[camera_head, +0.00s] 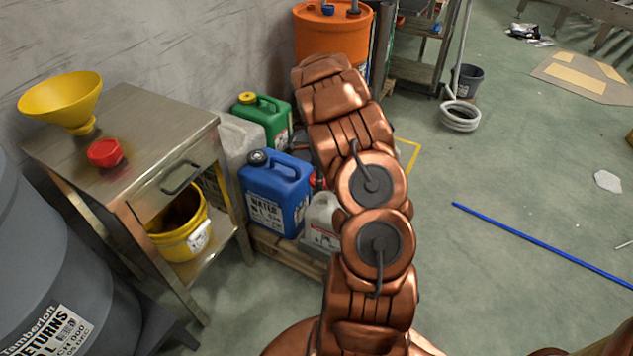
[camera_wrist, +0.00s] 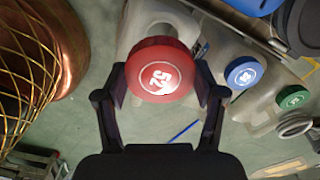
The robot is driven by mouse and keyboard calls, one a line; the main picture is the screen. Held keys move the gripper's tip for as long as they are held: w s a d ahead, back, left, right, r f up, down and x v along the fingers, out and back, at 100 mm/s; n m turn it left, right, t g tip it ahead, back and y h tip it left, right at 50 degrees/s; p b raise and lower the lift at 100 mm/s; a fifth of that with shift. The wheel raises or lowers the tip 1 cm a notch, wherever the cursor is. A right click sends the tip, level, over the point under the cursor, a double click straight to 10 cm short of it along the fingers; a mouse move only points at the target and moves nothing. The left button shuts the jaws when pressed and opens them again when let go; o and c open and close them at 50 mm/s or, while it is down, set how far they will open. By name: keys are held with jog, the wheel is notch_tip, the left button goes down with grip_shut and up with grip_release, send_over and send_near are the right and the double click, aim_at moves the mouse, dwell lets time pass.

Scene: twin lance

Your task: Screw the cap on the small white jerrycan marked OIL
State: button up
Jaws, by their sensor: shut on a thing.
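The small white jerrycan (camera_head: 322,222) stands on the pallet beside the blue can, partly behind my arm; I cannot read its marking. A red cap (camera_wrist: 160,72) with a white "52" on top sits between the two fingers of my gripper (camera_wrist: 161,85) in the wrist view. The fingers are shut on its sides. A whitish can body (camera_wrist: 143,32) shows just beyond the cap. I cannot tell whether the cap is seated on its neck. In the head view my arm hides the gripper.
A blue water can (camera_head: 275,195) and a green can (camera_head: 263,118) crowd the pallet (camera_head: 272,246). A blue rod (camera_head: 535,242) lies on open floor at right.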

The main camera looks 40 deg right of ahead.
jog(key=shift+s+d+f+m, duration=0.1)
jog(key=shift+d+f+m, duration=0.3)
jog(key=shift+f, duration=0.15)
notch_tip(320, 180, down, 6)
jog(key=b, duration=0.1)
jog(key=shift+f, duration=0.2)
jog(key=shift+a+f+b, duration=0.15)
jog(key=shift+f+b, duration=1)
jog(key=shift+b, duration=0.2)
dwell(4.3)
jog(key=o, duration=1.4)
jog(key=shift+c, duration=0.2)
jog(key=c, duration=1.3)
jog(key=shift+c, duration=0.3)
